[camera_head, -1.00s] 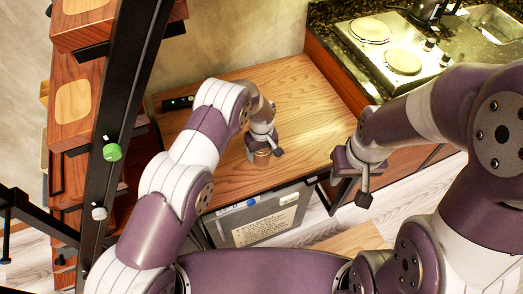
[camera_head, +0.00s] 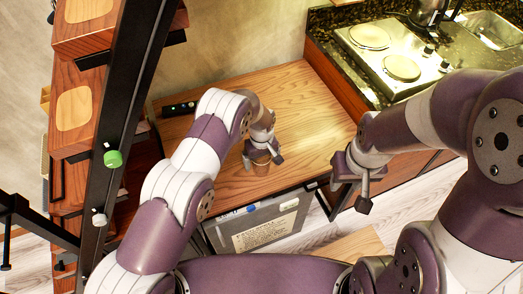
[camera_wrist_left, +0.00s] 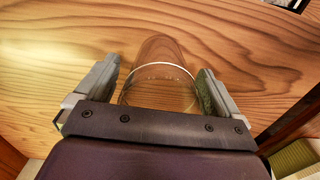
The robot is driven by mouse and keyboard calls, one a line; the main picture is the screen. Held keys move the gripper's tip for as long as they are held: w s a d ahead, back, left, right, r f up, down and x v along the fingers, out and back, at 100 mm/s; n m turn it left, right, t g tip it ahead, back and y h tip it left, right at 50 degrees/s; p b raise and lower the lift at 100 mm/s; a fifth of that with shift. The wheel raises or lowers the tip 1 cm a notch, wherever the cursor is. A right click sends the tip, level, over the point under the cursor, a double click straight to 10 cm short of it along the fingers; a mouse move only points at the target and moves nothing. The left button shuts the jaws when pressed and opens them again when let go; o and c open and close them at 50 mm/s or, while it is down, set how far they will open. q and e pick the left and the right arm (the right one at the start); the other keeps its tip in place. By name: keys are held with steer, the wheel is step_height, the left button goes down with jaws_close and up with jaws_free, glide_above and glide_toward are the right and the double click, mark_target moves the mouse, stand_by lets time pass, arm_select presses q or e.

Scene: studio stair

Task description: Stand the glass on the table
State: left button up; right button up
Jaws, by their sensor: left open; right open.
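The clear glass (camera_head: 261,170) is on the wooden table (camera_head: 300,110), near its front edge, and looks upright. In the left wrist view the glass (camera_wrist_left: 160,85) shows between the two fingers, with the wood grain visible through it. My left gripper (camera_head: 263,160) is open around the glass, with a gap visible at the fingers in the wrist view (camera_wrist_left: 158,88). The upper part of the glass is partly hidden by the gripper in the head view. My right gripper (camera_head: 350,192) is open and empty, off the table's right front corner.
A counter with a two-plate hob (camera_head: 388,52) and a sink (camera_head: 492,28) stands to the right. A black post (camera_head: 122,120) and wooden stair treads (camera_head: 85,110) are at the left. A dark object (camera_head: 180,109) lies at the table's back left. A labelled grey panel (camera_head: 262,228) is below the front edge.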

arm_select(q)
step_height(320, 180, up, 12)
steer(key=b, duration=0.2)
steer(key=shift+f, duration=0.25)
steer(key=s+a+r+m, duration=0.2)
steer(key=s+a+r, duration=0.65)
steer(key=a, duration=0.25)
steer(key=s+a+r+m, duration=0.1)
steer(key=s+a+r, duration=0.1)
steer(key=s, duration=0.5)
steer(key=s+a+r+m+t, duration=0.1)
steer(key=s+a, duration=0.4)
steer(key=s, duration=0.2)
steer(key=shift+a+r+m, duration=0.15)
steer(key=shift+r+m, duration=0.25)
